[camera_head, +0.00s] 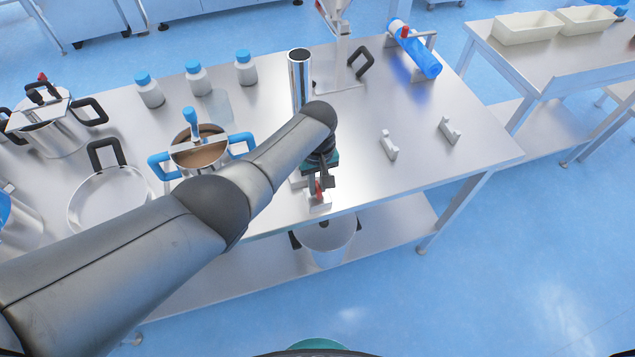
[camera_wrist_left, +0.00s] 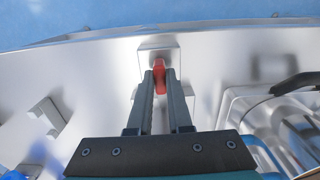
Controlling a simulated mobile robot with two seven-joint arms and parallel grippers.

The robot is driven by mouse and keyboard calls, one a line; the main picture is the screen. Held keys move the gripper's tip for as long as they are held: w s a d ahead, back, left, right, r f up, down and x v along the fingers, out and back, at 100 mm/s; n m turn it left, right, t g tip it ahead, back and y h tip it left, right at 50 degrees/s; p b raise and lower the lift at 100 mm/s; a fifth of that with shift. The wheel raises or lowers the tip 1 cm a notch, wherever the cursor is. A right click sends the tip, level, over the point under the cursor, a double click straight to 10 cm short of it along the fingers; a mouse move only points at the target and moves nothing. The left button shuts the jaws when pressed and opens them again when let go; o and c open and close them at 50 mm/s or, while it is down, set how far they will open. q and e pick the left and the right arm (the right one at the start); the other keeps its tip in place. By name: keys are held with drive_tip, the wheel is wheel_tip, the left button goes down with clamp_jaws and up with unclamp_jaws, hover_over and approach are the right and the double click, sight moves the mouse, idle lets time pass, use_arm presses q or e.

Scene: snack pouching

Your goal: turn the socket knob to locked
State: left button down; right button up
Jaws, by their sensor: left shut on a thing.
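The red socket knob (camera_head: 318,190) sits on a small metal socket block (camera_head: 320,204) at the front edge of the steel table. It also shows in the left wrist view as a red knob (camera_wrist_left: 159,76) on a square metal block (camera_wrist_left: 158,49). My left gripper (camera_head: 322,185) reaches down over it, and in the left wrist view its two fingers (camera_wrist_left: 160,88) are closed on the knob, one on each side. The fingers hide part of the knob, and I cannot read its setting. My right gripper is in neither view.
A pot with brown contents (camera_head: 200,156) and an open pan (camera_head: 108,196) stand left of my arm. A tall metal cylinder (camera_head: 300,75) stands behind the gripper. Two small brackets (camera_head: 389,146) are to the right, with clear steel around them. Bottles with blue caps (camera_head: 198,80) stand behind.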

sight(317, 187)
use_arm(q)
drive_tip(key=shift+w, duration=0.1)
drive_tip(key=c, duration=0.8)
unclamp_jaws()
drive_tip(key=shift+c, duration=0.2)
drive_tip(key=shift+r, duration=0.15)
drive_tip(key=shift+r, duration=0.25)
wheel_tip(317, 187, up, 7)
drive_tip(key=p, duration=0.3)
wheel_tip(317, 187, up, 8)
drive_tip(key=shift+f+p, duration=0.25)
drive_tip(key=shift+p, duration=0.2)
